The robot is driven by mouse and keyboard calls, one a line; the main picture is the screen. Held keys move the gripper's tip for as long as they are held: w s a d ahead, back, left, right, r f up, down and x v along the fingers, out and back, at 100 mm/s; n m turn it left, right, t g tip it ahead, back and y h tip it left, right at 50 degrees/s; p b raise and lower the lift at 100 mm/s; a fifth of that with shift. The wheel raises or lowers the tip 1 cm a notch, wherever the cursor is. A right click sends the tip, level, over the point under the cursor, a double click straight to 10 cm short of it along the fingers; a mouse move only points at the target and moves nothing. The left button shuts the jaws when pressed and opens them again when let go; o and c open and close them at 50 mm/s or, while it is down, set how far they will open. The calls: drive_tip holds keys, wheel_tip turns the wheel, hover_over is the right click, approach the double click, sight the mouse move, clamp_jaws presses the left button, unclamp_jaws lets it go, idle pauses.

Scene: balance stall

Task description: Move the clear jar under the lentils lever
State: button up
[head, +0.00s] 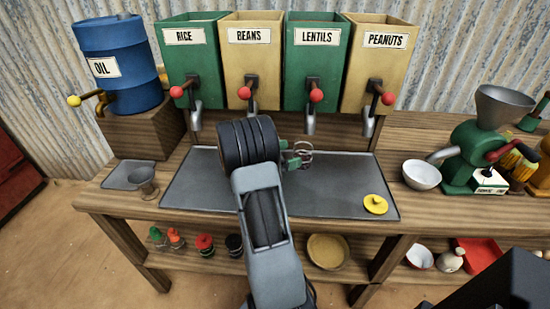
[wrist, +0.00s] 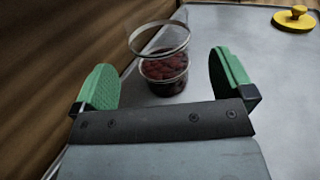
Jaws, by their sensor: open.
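The clear jar (wrist: 163,72) stands upright on the metal tray in the wrist view, with dark red beans in its lower part. In the head view the jar (head: 304,154) shows small beside my fingers, partly hidden by my arm. My gripper (head: 292,158) is open; its green fingers also show in the wrist view (wrist: 165,80), one on each side of the jar's near side, apart from it. The lentils dispenser (head: 316,60) is the green box third from the left. Its lever (head: 316,95) has a red knob above a grey spout (head: 310,122).
A yellow lid (head: 375,204) lies at the tray's (head: 340,190) right front. A white bowl (head: 421,175) and a green grinder (head: 475,150) stand to the right. A small metal cup (head: 145,182) stands at left. The tray's middle right is clear.

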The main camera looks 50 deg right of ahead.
sight(305, 156)
drive_tip(key=shift+x, duration=2.9)
drive_tip(key=c, duration=1.1)
drive_tip(key=shift+c, duration=0.2)
drive_tip(key=shift+s+a, duration=0.15)
drive_tip(key=shift+s+a, duration=0.85)
drive_tip(key=shift+s, duration=0.3)
